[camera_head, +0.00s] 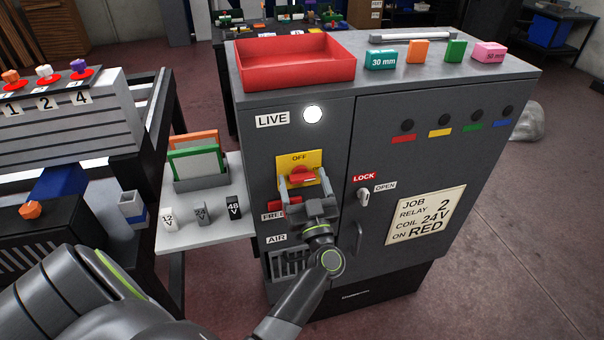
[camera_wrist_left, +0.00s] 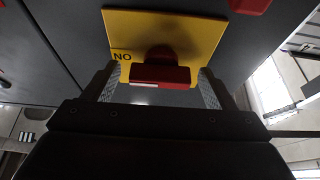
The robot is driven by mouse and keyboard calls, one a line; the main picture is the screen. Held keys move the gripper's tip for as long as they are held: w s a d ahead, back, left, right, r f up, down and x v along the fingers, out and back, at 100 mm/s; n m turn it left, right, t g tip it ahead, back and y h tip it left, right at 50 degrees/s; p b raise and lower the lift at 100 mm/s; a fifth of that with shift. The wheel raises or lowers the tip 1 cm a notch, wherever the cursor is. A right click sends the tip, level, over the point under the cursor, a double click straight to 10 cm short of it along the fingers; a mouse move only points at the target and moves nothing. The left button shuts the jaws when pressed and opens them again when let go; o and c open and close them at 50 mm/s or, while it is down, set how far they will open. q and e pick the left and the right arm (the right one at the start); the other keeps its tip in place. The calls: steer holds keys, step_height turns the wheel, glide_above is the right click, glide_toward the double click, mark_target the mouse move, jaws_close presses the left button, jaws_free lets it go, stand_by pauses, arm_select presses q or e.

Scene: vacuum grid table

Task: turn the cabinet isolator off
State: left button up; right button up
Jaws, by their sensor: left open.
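The isolator is a yellow plate (camera_head: 313,160) with a red rotary handle (camera_head: 302,174) on the grey cabinet's front. "OFF" shows at the top of the plate in the head view. In the left wrist view the plate (camera_wrist_left: 205,32) carries "ON" upside down at its left edge. There the handle's red bar (camera_wrist_left: 160,75) lies crosswise, with a white mark at its left end towards "ON". My left gripper (camera_head: 303,182) is open, with its fingers on either side of the handle; I cannot tell whether they touch it. My right gripper is out of view.
The lamp beside "LIVE" (camera_head: 313,114) glows white. A small key-like knob (camera_head: 364,196) by "LOCK" and "OPEN" and a door handle (camera_head: 357,238) are right of my gripper. A red tray (camera_head: 296,72) and several coloured blocks stand on the cabinet top. A side shelf (camera_head: 205,236) is at left.

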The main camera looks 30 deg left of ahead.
arm_select(q)
steer(key=shift+s+d+r, duration=0.1)
steer(key=shift+s+r, duration=0.05)
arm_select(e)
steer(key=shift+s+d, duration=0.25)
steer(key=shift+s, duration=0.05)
arm_select(q)
steer(key=shift+c, duration=0.9)
steer(key=c, duration=0.8)
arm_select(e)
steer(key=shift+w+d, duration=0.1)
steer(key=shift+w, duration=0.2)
